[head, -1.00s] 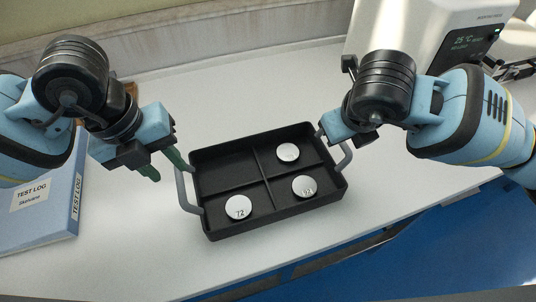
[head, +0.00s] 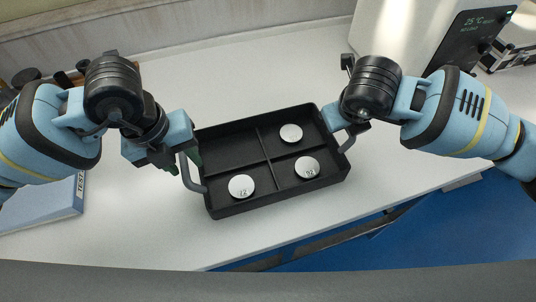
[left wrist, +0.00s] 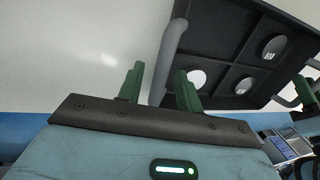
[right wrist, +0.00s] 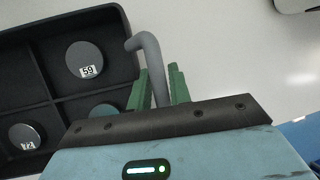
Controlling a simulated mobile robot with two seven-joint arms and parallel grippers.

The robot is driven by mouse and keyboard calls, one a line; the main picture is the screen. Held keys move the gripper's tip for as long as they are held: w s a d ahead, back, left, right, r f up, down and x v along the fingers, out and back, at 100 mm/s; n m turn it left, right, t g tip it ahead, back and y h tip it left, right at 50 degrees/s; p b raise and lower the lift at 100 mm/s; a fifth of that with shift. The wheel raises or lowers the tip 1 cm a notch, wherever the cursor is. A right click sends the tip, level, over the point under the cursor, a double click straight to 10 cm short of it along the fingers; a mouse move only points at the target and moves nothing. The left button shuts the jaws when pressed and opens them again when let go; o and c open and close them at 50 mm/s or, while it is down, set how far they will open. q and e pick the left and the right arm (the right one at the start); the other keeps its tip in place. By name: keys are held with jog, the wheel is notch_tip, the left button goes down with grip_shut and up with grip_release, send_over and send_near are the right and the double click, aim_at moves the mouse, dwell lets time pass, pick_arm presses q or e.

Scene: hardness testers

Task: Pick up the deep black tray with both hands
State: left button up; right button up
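The deep black tray (head: 225,150) lies on the white bench, divided into compartments, with a grey handle at each end. It holds three round white discs (head: 241,186). My left gripper (head: 190,160) is at the tray's left handle (head: 190,177). In the left wrist view its green fingers (left wrist: 160,78) stand apart, with the handle (left wrist: 170,55) between them and gaps showing. My right gripper is at the right handle (head: 347,143), its fingers mostly hidden in the head view.
A blue test log binder (head: 45,205) lies at the left of the bench. A white tester with a dark display (head: 465,40) stands at the back right. The bench behind the tray is clear. The bench's front edge is close to the tray, with blue panels (head: 430,225) below.

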pick_arm(q)
jog(key=shift+d+f, duration=0.1)
jog(key=shift+f, duration=0.5)
pick_arm(e)
jog(key=shift+w+f, duration=0.25)
jog(key=shift+f, duration=0.25)
pick_arm(q)
jog(key=c, duration=0.3)
pick_arm(e)
jog(key=c, duration=0.4)
pick_arm(q)
grip_shut()
pick_arm(e)
grip_shut()
pick_arm(q)
jog(key=shift+r, duration=0.1)
